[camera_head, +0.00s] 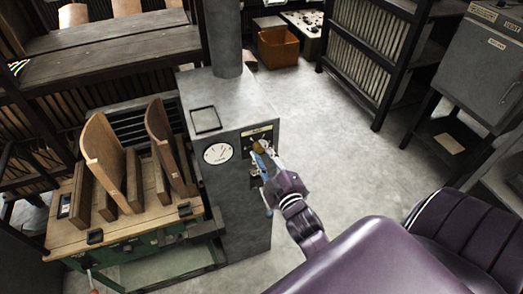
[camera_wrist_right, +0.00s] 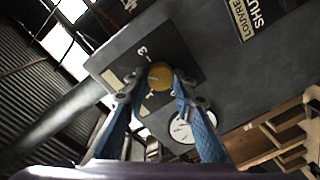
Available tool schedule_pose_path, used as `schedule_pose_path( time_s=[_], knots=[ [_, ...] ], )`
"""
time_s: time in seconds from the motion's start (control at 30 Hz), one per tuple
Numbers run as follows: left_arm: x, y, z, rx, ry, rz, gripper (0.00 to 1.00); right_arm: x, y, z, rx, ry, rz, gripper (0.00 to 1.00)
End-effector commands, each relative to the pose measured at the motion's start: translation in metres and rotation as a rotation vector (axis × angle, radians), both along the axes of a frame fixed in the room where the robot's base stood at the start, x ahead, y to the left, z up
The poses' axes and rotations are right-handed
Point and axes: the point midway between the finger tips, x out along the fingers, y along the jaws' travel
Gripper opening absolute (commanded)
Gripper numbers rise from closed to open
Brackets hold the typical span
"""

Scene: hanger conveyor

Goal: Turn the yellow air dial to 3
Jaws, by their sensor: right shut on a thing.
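The yellow air dial (camera_head: 259,146) is on the front face of a grey metal cabinet (camera_head: 238,205). In the right wrist view the round yellow dial (camera_wrist_right: 160,76) sits on a dark plate (camera_wrist_right: 125,62) with white markings, a 3 among them. My right gripper (camera_head: 261,163) reaches the cabinet face at the dial. Its two blue fingers are on either side of the dial in the wrist view (camera_wrist_right: 158,88), shut on it. I cannot tell which number the dial points to. My left gripper is not in view.
A white round gauge (camera_head: 218,153) is left of the dial on the cabinet. A wooden-topped green stand (camera_head: 135,232) with curved boards is at left. A dark slatted rack (camera_head: 368,62) and a grey box (camera_head: 482,75) stand at right. The floor (camera_head: 345,150) between is clear.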

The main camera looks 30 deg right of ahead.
Motion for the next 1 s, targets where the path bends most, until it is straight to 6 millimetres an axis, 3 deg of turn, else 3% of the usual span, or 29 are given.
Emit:
schedule_pose_path(
  time_s=[0.6, 1.0],
  knots=[
    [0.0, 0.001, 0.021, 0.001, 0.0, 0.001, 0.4, 0.0, -0.001, 0.0, 0.524, -0.123, -0.001, 0.01],
    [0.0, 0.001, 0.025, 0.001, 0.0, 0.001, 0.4, -0.001, -0.001, -0.001, 0.685, -0.162, -0.001, 0.01]
  ],
)
